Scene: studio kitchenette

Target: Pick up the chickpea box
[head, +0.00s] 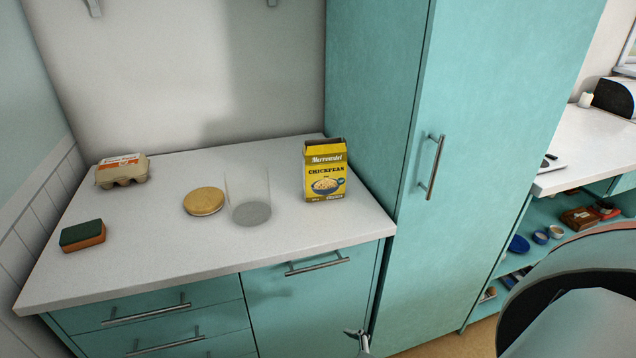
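The chickpea box (325,172) is a yellow carton with a dark brand band and a picture of a bowl. It stands upright on the right part of the white counter (160,260), near the tall teal cabinet. A small grey metal tip (358,340), which looks like part of my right gripper, shows at the bottom edge in front of the cabinet door. It is well below the counter top and apart from the box. It is too small and cut off to tell open from shut. My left gripper is not in view.
A clear glass container (248,195) stands left of the box, with a round tan lid (204,201) beside it. An egg carton (122,170) and a green and orange sponge (83,235) lie farther left. The tall teal cabinet (385,110) borders the counter's right side. The counter's front is clear.

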